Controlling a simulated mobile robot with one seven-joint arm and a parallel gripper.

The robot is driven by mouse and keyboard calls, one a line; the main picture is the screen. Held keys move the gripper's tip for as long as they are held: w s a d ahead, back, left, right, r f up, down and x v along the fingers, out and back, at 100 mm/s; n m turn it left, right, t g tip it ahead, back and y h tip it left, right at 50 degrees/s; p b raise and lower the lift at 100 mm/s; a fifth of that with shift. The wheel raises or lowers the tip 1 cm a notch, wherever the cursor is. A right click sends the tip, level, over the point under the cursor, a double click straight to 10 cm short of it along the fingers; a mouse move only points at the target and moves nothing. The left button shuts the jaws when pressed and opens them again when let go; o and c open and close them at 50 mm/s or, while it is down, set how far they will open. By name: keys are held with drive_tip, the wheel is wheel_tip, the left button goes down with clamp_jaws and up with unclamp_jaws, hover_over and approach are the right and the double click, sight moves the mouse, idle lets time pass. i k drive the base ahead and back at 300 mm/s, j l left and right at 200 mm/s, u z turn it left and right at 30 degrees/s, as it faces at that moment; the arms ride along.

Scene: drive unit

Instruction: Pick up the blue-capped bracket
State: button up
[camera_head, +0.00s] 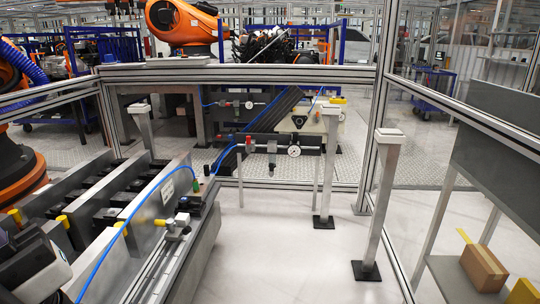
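I cannot make out a blue-capped bracket in the head view. The fixture (205,240) at the left carries several dark and grey metal parts. Some have yellow caps, such as the yellow-capped part (63,221). A small silver fitting (178,228) sits on the fixture's near side rail. A blue hose (118,236) arches over the fixture. My gripper's fingers do not show. A dark and white piece at the lower left edge is cut off, and I cannot tell what it belongs to.
Metal posts (376,205) stand on black feet at centre right. A framed fence (240,74) runs behind. A shelf (455,281) at the right holds a cardboard box (484,267). An orange robot arm (183,22) stands behind the fence. The pale floor (290,255) in the middle is clear.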

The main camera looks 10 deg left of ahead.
sight(195, 208)
drive_tip(key=i+u, duration=0.2)
drive_tip(key=i, duration=0.4)
drive_tip(key=i+l+u, duration=0.2)
drive_tip(key=i, duration=0.4)
drive_tip(key=i+l+u, duration=0.15)
drive_tip(key=i+u, duration=0.25)
drive_tip(key=i+l+u, duration=0.6)
drive_tip(key=i, duration=0.2)
drive_tip(key=i+l+u, duration=0.2)
drive_tip(key=i+l, duration=0.15)
drive_tip(key=i, duration=0.35)
